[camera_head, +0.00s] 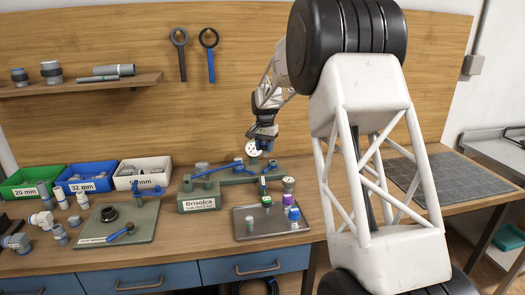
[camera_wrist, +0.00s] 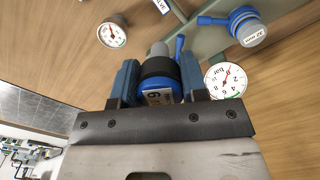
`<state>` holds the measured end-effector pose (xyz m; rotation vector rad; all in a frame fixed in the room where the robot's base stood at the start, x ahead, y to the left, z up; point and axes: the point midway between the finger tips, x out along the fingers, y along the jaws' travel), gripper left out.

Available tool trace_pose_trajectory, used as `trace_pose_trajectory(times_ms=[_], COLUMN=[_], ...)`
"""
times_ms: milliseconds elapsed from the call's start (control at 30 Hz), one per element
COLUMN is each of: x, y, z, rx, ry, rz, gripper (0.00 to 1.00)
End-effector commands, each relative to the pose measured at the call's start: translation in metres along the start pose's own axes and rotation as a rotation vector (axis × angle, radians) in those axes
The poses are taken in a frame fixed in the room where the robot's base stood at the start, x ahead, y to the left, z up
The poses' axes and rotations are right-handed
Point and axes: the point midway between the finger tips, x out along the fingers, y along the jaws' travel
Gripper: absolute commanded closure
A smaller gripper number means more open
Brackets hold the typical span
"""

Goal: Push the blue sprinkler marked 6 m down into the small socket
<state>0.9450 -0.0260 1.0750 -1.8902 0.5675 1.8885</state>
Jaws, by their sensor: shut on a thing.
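My gripper (camera_wrist: 158,66) is shut on the blue sprinkler (camera_wrist: 158,97), with one blue finger on each side of its dark body. Its label, partly readable as 6, faces the wrist camera. A grey cylindrical end (camera_wrist: 159,48) shows beyond the dark body; I cannot tell whether it is the sprinkler's own or the socket. In the head view my gripper (camera_head: 263,141) is above the green-grey manifold (camera_head: 199,187). The sprinkler cannot be made out clearly there. The small socket cannot be told apart in either view.
A white-faced gauge (camera_wrist: 226,80) stands close beside the right finger; another gauge (camera_wrist: 112,32) is farther left. A capped blue fitting marked 32 mm (camera_wrist: 250,32) is nearby. Parts bins (camera_head: 85,187) stand left. The cutting mat (camera_head: 455,178) is clear.

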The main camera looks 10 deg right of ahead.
Motion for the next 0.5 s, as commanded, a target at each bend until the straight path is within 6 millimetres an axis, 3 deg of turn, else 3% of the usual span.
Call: trace_pose_trajectory(times_ms=[500], x=[0.018], y=[-0.011], z=[-0.072], rx=[0.544], ry=[0.0], rz=[0.0], gripper=[0.84])
